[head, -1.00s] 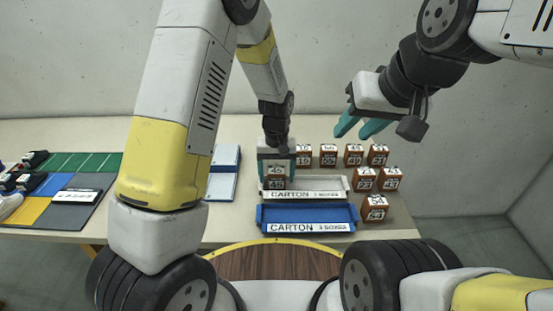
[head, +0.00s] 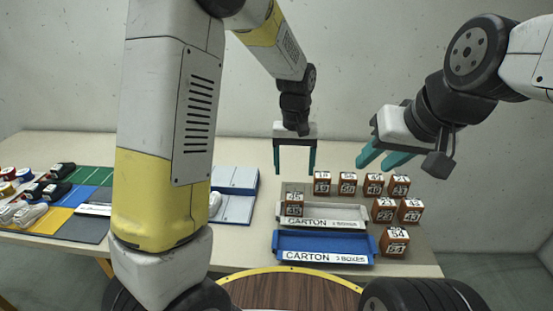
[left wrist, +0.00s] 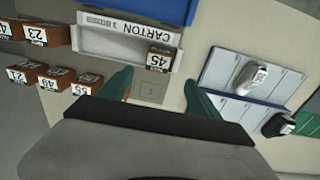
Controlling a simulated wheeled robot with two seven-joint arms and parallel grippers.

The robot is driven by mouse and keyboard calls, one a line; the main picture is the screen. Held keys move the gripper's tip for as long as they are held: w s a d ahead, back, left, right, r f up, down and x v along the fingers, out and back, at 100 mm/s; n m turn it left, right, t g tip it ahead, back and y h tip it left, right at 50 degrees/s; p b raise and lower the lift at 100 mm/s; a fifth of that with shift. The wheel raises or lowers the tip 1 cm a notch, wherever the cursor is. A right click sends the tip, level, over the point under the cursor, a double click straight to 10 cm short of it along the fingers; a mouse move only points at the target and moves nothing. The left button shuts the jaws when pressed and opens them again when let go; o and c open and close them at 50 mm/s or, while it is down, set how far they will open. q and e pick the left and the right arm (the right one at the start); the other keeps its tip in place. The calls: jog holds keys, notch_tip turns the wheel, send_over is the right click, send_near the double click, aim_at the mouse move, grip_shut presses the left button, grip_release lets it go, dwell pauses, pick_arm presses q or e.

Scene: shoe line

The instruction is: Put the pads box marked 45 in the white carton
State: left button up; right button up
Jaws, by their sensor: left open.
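The pads box marked 45 (head: 294,205) is a small brown box with white labels. It stands in the left part of the white carton (head: 335,222), and it also shows in the left wrist view (left wrist: 158,60) at one end of that carton (left wrist: 100,42). My left gripper (head: 295,172) is open and empty, raised above and behind the carton, clear of the box. Its two green fingers show apart in the left wrist view (left wrist: 158,88). My right gripper (head: 382,160) is open and empty in the air at the right, above the other boxes.
A blue carton (head: 325,247) lies in front of the white one. Several brown boxes (head: 396,242) stand right of and behind the cartons. Left are a pale blue-grey tray (head: 236,180) with shoes and coloured mats (head: 60,225) with more shoes.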

pick_arm(q)
jog(key=s+a+r+t+h, duration=0.2)
jog(key=s+a+r, duration=0.55)
jog(key=r, duration=0.35)
jog(key=s+a+r+t, duration=0.2)
jog(key=s+a, duration=0.1)
jog(key=s, duration=0.3)
jog(key=s+a+r+t, duration=0.2)
jog(key=s+a, duration=0.1)
jog(key=s, duration=0.2)
jog(key=shift+s+r+m, duration=0.3)
jog(key=shift+s+r, duration=0.1)
